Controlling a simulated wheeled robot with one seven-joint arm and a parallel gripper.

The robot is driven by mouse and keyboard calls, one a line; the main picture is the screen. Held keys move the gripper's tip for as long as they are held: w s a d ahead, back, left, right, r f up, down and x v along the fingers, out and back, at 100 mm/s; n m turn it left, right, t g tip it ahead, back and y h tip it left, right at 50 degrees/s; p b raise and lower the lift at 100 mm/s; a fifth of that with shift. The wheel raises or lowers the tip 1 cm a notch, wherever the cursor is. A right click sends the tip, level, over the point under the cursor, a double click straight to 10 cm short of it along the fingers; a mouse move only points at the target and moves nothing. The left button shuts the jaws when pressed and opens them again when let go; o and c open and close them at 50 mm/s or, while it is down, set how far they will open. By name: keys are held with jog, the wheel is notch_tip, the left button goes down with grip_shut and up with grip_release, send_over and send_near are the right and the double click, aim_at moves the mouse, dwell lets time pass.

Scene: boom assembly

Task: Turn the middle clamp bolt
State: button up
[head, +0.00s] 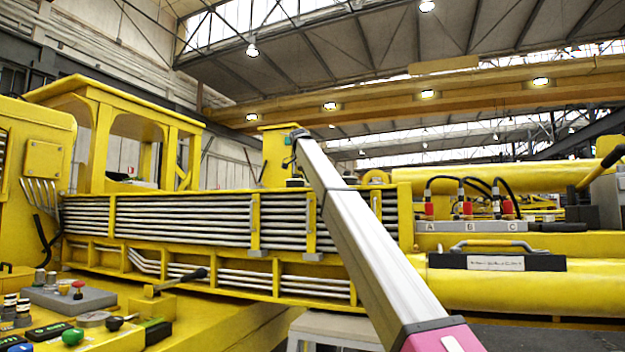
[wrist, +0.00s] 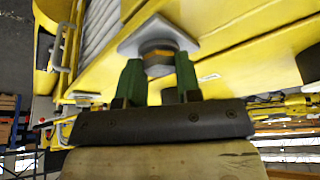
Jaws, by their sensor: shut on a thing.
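In the wrist view, a grey hex bolt head (wrist: 159,48) sits on a pale metal plate (wrist: 130,46) against the yellow boom (wrist: 225,22). My gripper (wrist: 158,68) has its two green fingers on either side of the bolt's lower part, shut on it. The fingers hide part of the bolt's sides. In the head view my arm reaches up and left across the boom, and my gripper is not visible there. Yellow upright clamp bars (head: 255,222) cross the stacked grey pipes (head: 180,217). I cannot tell from the head view which clamp's bolt I hold.
A control panel (head: 80,298) with levers and buttons is at lower left. Red hose couplings (head: 468,209) stand by plates marked A, B and C at right. A yellow cylinder (head: 540,290) with a handle lies below them. A pale stool (head: 336,326) stands under the boom.

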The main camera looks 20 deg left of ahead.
jog(key=shift+w+r, duration=0.1)
dwell(0.3)
jog(key=o, duration=0.9)
